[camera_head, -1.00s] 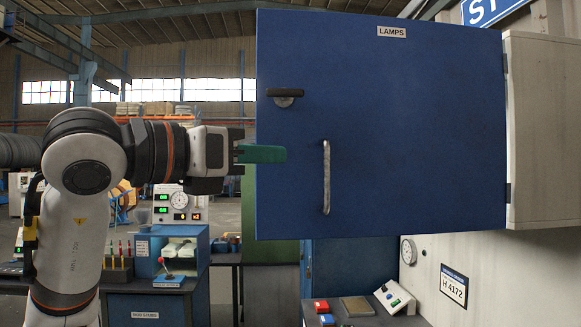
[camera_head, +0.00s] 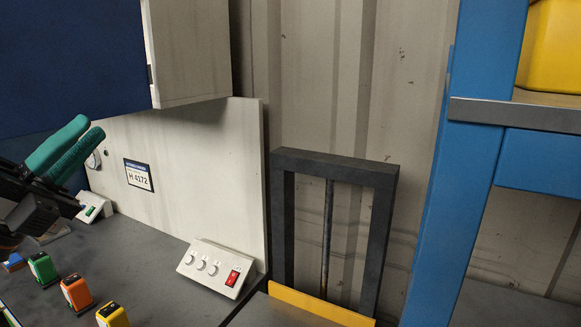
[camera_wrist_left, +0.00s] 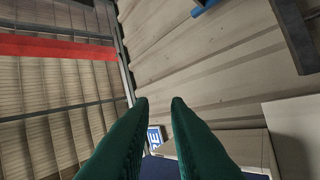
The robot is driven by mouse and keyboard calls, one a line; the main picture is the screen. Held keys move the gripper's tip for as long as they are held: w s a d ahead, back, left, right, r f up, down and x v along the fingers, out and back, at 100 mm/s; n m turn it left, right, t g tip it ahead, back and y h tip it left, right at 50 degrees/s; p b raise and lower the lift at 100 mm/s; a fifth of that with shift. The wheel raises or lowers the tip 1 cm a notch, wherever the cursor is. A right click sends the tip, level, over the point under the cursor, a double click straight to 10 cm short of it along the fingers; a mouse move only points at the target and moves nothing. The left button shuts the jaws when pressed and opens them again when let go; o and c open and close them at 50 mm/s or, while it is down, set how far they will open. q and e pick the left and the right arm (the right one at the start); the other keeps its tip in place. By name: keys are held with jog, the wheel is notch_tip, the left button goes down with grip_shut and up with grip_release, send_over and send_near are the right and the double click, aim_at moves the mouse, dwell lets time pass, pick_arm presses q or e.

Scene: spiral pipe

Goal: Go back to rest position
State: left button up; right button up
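My left gripper (camera_head: 91,128) is at the left edge of the head view, with its two green fingers tilted up to the right. It is in front of the light back panel (camera_head: 190,160) and below the blue cabinet door (camera_head: 65,55). In the left wrist view its green fingers (camera_wrist_left: 160,104) stand apart with a gap and nothing between them. It is open and empty. Most of my left arm is outside the head view. My right gripper is not in view.
A grey worktop (camera_head: 150,265) carries a white control box (camera_head: 216,268) and several small coloured blocks, among them an orange one (camera_head: 76,293). A dark frame (camera_head: 335,160) stands right of it, then a blue rack (camera_head: 455,200) with a yellow bin (camera_head: 552,48).

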pick_arm(q)
jog(key=w+a+f+n+t+y, duration=0.35)
jog(key=f+n+y, duration=0.45)
jog(key=n+y, duration=0.3)
jog(key=w+a+f+n+t+y, duration=0.3)
jog(key=f+n+t+y, duration=0.2)
jog(key=f+n+y, duration=0.6)
notch_tip(320, 180, down, 16)
jog(key=s+n+g+y, duration=0.2)
jog(key=n+g, duration=0.6)
jog(key=s+d+f+n+g+h, duration=0.1)
jog(key=s+d+f+g, duration=0.25)
jog(key=s+f, duration=0.35)
jog(key=s+d+f+n+g+h, duration=0.1)
jog(key=s+d+f+g+h, duration=0.15)
jog(key=s+f+g, duration=0.35)
jog(key=s+d+f+g+h, duration=0.1)
jog(key=s+d+f+g, duration=0.25)
jog(key=s+f, duration=0.45)
notch_tip(320, 180, down, 27)
jog(key=s, duration=0.2)
jog(key=s+a+f+g, duration=0.2)
jog(key=s+f, duration=1.3)
jog(key=shift+s+a+f, duration=0.2)
jog(key=shift+s+a, duration=0.15)
jog(key=shift+a, duration=0.05)
